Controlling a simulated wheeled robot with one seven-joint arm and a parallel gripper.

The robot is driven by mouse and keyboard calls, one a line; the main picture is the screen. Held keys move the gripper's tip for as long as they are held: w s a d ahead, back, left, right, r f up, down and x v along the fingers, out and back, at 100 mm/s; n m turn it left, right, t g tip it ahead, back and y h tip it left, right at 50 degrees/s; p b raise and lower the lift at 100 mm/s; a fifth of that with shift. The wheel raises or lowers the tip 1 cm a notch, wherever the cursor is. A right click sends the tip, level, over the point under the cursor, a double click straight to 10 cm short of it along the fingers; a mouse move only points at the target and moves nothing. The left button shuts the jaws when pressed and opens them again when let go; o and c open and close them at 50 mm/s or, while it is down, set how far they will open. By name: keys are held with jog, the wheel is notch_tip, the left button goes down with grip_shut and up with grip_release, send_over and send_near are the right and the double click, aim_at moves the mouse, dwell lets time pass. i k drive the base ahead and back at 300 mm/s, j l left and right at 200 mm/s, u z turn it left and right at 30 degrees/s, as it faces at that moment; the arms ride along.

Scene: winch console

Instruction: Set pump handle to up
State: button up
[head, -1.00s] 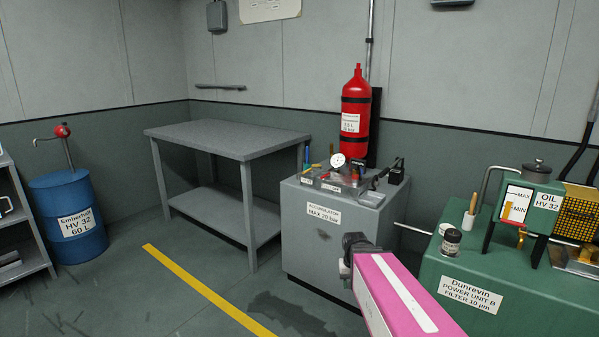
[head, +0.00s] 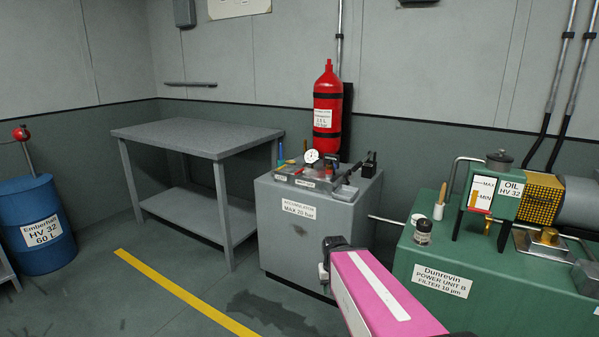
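A grey accumulator cabinet (head: 300,232) stands in the middle. On its top are a round white gauge (head: 312,156) and a dark lever (head: 351,170) that slants up to the right, near a black upright block (head: 370,165). A blue oil drum (head: 41,228) at the far left carries a pump with a red head (head: 20,133) and a thin bar. I cannot tell for sure which is the pump handle. My pink arm reaches in from the lower right; its dark end (head: 335,246) is in front of the cabinet, apart from the levers. Its fingers cannot be made out.
A red cylinder (head: 327,112) stands behind the cabinet. A grey table (head: 197,135) is to its left. The green power unit (head: 500,262) is to its right, with a small jar (head: 423,232) on it. Floor is open around the yellow line (head: 185,293).

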aim_at(354, 170)
jog(key=i+j+z, duration=0.1)
jog(key=z, duration=0.65)
jog(key=i+j+z, duration=0.3)
jog(key=j, duration=0.25)
jog(key=j+z, duration=0.3)
jog(key=j, duration=0.25)
jog(key=i+j+z, duration=0.1)
jog(key=j+z, duration=0.2)
jog(key=j, duration=1.5)
jog(key=i+z, duration=0.05)
